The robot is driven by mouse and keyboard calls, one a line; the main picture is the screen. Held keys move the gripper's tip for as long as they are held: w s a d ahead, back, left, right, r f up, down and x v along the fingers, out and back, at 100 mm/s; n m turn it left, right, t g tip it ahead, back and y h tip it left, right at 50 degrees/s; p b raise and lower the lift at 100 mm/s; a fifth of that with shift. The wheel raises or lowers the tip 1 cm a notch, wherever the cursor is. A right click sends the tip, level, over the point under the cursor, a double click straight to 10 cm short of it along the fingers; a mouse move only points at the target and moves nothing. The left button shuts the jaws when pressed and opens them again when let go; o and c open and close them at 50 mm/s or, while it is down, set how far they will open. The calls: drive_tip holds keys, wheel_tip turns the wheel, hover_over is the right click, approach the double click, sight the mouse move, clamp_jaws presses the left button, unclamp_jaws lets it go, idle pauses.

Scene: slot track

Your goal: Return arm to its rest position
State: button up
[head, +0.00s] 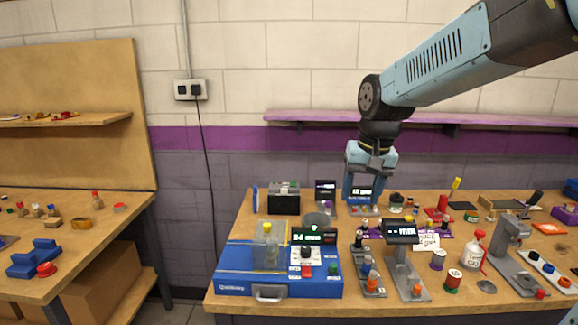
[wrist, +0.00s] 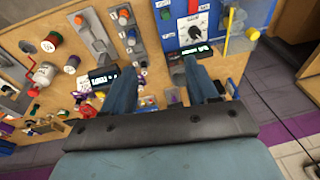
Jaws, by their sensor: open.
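My gripper (head: 362,188) hangs from my light blue arm in the head view, pointing down over the back of the right workbench (head: 228,270). Its two fingers are apart with nothing seen between them. In the wrist view my gripper (wrist: 165,85) also shows two separate blue fingers, with bench devices beyond them. In the head view the fingers overlap a small device with a lit display (head: 361,193); I cannot tell whether they touch it.
A blue case (head: 235,285) with a clear cover and dial stands at the bench's front left. Display stands (head: 400,232), a white bottle (head: 473,250) and a grey press (head: 512,238) crowd the right. A purple shelf (head: 300,117) runs behind. A second bench (head: 110,235) stands left.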

drive_tip(key=s+d+t, duration=0.1)
drive_tip(key=s+d, duration=0.3)
drive_tip(key=s, duration=0.4)
drive_tip(key=s+d+r+t+h, duration=0.1)
drive_tip(key=s+d+t, duration=0.1)
drive_tip(key=s, duration=0.5)
drive_tip(key=shift+s+d+r+n, duration=0.3)
drive_tip(key=shift+s+d+n, duration=0.1)
drive_tip(key=shift+d, duration=0.45)
